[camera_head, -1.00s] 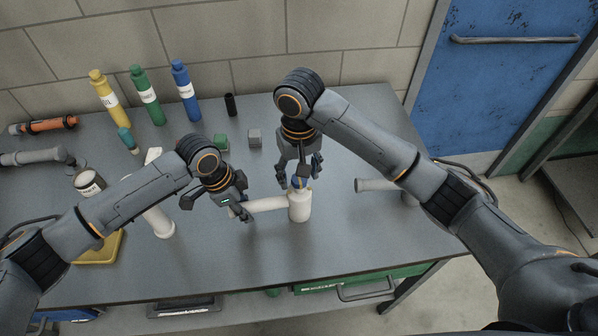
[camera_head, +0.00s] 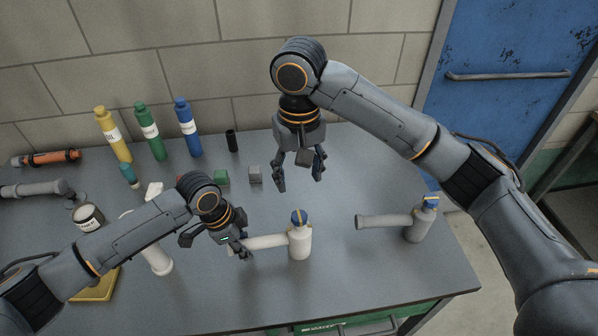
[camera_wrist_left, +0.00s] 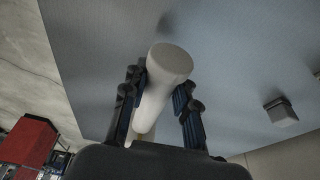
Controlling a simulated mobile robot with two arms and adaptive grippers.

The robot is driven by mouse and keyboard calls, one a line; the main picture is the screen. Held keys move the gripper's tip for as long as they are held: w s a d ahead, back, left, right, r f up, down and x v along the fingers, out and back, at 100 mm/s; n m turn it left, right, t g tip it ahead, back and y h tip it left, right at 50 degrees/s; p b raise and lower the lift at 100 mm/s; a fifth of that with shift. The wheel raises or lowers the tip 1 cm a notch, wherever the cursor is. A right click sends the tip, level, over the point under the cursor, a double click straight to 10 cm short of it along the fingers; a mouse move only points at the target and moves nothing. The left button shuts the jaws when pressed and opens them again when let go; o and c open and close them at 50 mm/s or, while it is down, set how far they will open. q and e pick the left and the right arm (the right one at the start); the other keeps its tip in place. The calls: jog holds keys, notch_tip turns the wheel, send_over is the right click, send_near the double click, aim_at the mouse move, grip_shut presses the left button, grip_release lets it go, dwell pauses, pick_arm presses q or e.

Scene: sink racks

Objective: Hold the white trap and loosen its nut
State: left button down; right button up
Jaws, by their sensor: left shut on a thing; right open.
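The white trap (camera_head: 299,243) stands upright on the bench with its side pipe pointing left. In the left wrist view the white pipe (camera_wrist_left: 160,82) lies between the two fingers. My right gripper (camera_head: 298,178) is open and empty, above and behind the nut, clear of it.
A second, similar trap (camera_head: 416,226) with a blue top stands to the right. Yellow (camera_head: 114,135), green (camera_head: 150,132) and blue (camera_head: 188,130) bottles stand at the back left. Small blocks (camera_head: 255,174) and a black cylinder (camera_head: 231,138) are behind. The bench front is clear.

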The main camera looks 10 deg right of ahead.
pick_arm(q)
jog(key=c, duration=1)
grip_release()
jog(key=shift+o, duration=0.2)
